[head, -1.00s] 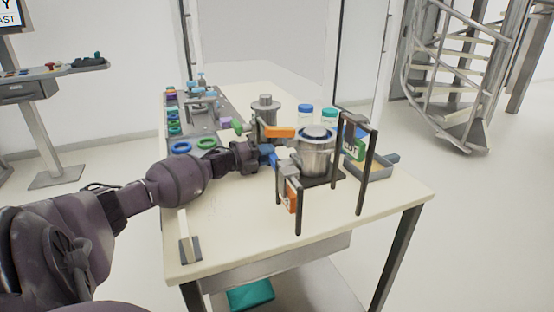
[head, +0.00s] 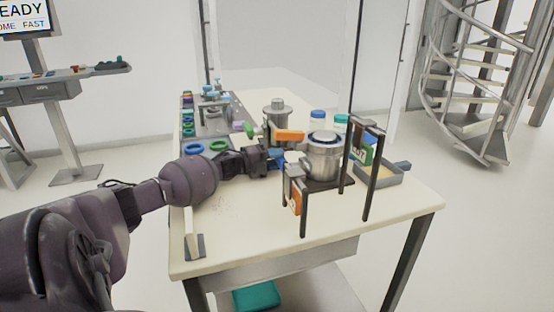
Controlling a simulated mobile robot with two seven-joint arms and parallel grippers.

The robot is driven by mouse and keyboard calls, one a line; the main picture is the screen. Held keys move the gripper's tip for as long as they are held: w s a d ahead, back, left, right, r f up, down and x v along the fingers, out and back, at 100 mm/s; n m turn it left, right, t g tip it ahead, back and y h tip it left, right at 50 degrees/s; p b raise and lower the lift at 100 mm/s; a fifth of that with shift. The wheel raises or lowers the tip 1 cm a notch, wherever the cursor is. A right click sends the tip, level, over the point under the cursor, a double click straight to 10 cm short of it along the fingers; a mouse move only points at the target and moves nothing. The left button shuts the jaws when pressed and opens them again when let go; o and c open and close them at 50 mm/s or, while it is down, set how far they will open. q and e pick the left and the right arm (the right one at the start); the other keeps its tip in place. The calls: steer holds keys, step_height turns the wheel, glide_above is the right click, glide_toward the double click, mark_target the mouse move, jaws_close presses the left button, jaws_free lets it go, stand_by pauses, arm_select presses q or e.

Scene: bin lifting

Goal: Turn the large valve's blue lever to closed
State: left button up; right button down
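The blue lever (head: 277,159) is a small blue piece in the head view, just left of a shiny metal vessel (head: 322,160). The valve body behind it is mostly hidden by my gripper and nearby parts. My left gripper (head: 269,158) is at the lever, with its fingertips touching it or very close. The fingers are too small and overlapped to show whether they are open or shut on it. My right gripper is out of view.
An orange handle (head: 289,135) and a green one (head: 249,131) are close behind my gripper. Dark frames with hanging tags (head: 296,196) stand right of it. A grey tray (head: 384,176) is at the right.

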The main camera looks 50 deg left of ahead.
arm_select(q)
steer(key=o, duration=0.4)
steer(key=shift+c, duration=0.2)
step_height(320, 180, up, 20)
steer(key=p, duration=0.3)
stand_by(0.3)
